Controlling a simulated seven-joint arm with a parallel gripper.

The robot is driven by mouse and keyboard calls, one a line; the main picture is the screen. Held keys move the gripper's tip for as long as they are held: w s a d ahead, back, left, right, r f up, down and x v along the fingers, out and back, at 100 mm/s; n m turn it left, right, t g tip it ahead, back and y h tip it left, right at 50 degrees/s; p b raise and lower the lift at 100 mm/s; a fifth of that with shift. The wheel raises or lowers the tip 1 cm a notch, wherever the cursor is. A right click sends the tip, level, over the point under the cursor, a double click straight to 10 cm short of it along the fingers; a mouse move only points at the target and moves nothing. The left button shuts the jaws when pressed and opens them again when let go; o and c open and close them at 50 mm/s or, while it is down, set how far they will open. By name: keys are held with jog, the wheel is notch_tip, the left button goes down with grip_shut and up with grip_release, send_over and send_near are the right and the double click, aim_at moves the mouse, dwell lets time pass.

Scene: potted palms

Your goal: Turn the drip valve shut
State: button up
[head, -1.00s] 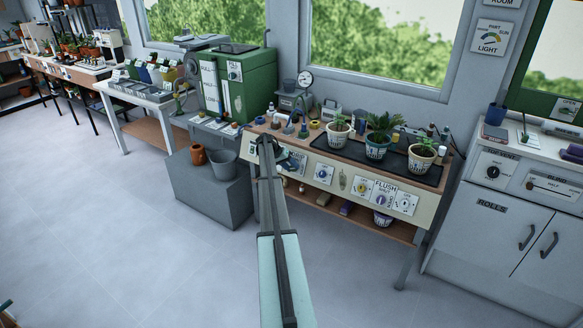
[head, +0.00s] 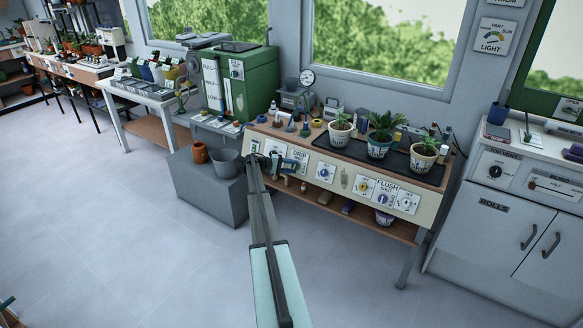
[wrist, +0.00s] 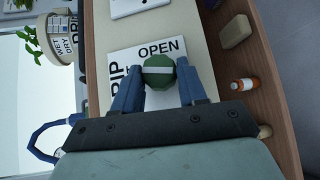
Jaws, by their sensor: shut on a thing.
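The drip valve is a round green knob (wrist: 159,79) with a pale stripe across its face, on a white plate (wrist: 119,60) marked DRIP and OPEN. The stripe runs from finger to finger in the wrist view. My gripper (wrist: 160,73) has its two blue fingers on either side of the knob, shut on it. In the head view the DRIP plate (head: 301,155) is on the bench's front panel, and my gripper (head: 280,164) is at it. My gripper hides the knob there.
The potting bench's front panel carries other dials, including a FLUSH plate (head: 385,190) to the right. Three potted palms stand in a black tray (head: 405,169) on top. A grey bucket (head: 226,162) stands on a grey block to the left. An orange-brown bottle (wrist: 242,85) is beside the panel.

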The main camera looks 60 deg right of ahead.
jog(key=shift+f+n+g+h, duration=0.15)
jog(key=shift+n+g+h, duration=0.25)
jog(key=shift+n+h, duration=0.6)
jog(key=shift+n, duration=0.3)
jog(key=o, duration=1)
jog(key=shift+o, duration=0.2)
jog(key=shift+a, duration=0.15)
jog(key=v, duration=1.3)
jog(key=shift+w, duration=0.25)
jog(key=shift+a, duration=0.1)
